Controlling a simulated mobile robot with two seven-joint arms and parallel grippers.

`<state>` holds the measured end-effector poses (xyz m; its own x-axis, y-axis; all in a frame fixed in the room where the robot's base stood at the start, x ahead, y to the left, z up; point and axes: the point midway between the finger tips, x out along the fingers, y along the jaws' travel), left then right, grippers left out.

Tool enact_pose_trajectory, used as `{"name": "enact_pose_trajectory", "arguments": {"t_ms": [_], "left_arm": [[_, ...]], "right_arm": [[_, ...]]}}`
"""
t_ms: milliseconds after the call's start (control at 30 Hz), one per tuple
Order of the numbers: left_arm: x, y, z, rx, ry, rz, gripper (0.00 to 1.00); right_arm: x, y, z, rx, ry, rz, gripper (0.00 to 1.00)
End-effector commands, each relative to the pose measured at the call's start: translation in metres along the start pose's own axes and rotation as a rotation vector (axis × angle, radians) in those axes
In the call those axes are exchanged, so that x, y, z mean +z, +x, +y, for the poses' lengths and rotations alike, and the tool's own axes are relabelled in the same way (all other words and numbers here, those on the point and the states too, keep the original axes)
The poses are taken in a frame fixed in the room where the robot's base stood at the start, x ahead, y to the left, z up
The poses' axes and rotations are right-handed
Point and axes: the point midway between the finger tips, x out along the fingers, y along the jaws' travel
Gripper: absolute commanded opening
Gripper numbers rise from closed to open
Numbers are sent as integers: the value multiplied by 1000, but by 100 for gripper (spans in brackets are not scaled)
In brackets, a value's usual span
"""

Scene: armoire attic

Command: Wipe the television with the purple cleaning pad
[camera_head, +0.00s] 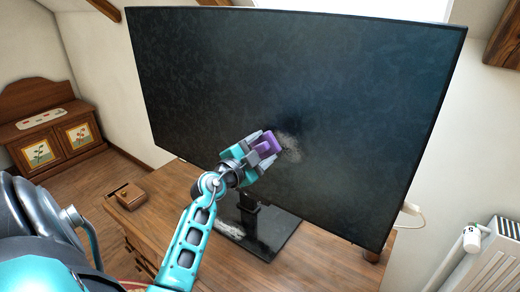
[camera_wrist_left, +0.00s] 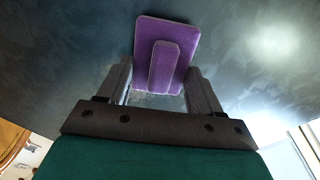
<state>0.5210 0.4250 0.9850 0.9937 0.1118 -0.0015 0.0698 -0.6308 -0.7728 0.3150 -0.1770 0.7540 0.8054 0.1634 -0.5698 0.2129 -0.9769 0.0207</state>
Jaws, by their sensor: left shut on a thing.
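The television (camera_head: 300,70) stands on a wooden dresser, its large dark screen facing me. My left gripper (camera_head: 262,146) is shut on the purple cleaning pad (camera_head: 266,146), right in front of the screen beside the smudge. In the left wrist view the pad (camera_wrist_left: 170,50) shows as a flat purple square with a raised handle between the fingers of the gripper (camera_wrist_left: 160,85). The pad lies close to the screen; I cannot tell for certain whether it touches. My right gripper is not in view.
The wooden dresser top (camera_head: 320,262) bears the television's black stand (camera_head: 270,235) and a small brown box (camera_head: 130,196) at its left. A wooden cabinet (camera_head: 50,130) stands at the far left. A white radiator (camera_head: 495,255) is at the right.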

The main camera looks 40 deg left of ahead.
Motion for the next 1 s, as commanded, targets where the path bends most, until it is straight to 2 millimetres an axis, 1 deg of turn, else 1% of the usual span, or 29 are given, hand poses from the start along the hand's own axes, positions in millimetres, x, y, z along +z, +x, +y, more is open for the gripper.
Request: {"name": "enact_pose_trajectory", "arguments": {"t_ms": [700,867,1000], "left_arm": [[-1,13,0,0,0,0,41],[-9,13,3,0,-4,1,41],[-19,12,12,0,-4,0,41]], "right_arm": [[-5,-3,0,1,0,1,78],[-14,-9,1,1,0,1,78],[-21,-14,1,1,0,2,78]]}}
